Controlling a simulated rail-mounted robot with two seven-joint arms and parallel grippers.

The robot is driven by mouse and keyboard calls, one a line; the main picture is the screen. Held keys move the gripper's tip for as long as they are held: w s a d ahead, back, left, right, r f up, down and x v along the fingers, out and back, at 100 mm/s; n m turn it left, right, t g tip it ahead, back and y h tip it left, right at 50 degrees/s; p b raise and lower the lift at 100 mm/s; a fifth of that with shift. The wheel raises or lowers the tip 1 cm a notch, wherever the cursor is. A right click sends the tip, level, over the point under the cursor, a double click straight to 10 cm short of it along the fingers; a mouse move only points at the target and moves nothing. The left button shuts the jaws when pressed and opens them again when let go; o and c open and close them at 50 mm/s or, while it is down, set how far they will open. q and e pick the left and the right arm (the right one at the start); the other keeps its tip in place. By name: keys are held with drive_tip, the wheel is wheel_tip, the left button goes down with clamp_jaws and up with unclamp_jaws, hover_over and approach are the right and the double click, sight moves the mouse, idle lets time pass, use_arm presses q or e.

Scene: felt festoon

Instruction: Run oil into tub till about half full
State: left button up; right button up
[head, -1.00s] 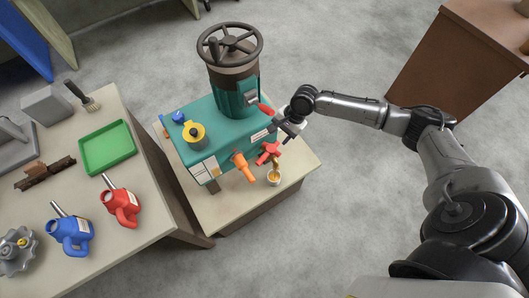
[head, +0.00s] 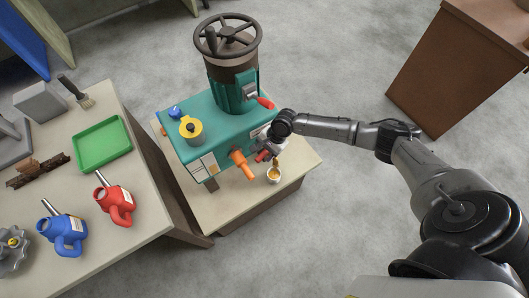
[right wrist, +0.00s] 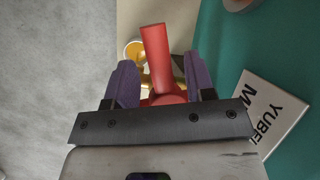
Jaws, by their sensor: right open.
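The teal machine (head: 215,128) stands on a pale bench. A red tap handle (head: 262,156) sits low on its front, above a brass spout (head: 276,162). The small white tub (head: 274,175) stands under the spout with amber oil inside; its exact level is hard to tell. My right gripper (head: 270,148) is at the tap. In the right wrist view, the red handle (right wrist: 156,60) lies between the open purple fingers (right wrist: 160,85), with gaps beside it. The tub (right wrist: 134,50) shows partly behind the handle. My left gripper is out of view.
An orange tap (head: 243,165) sits just left of the red one. A red-tipped lever (head: 265,103) sticks out above my right gripper. The left table holds a green tray (head: 103,145), a red can (head: 116,204) and a blue can (head: 65,232).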

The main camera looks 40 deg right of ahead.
drive_tip(key=shift+a+f, duration=0.1)
drive_tip(key=shift+f, duration=0.15)
clamp_jaws()
idle(0.4)
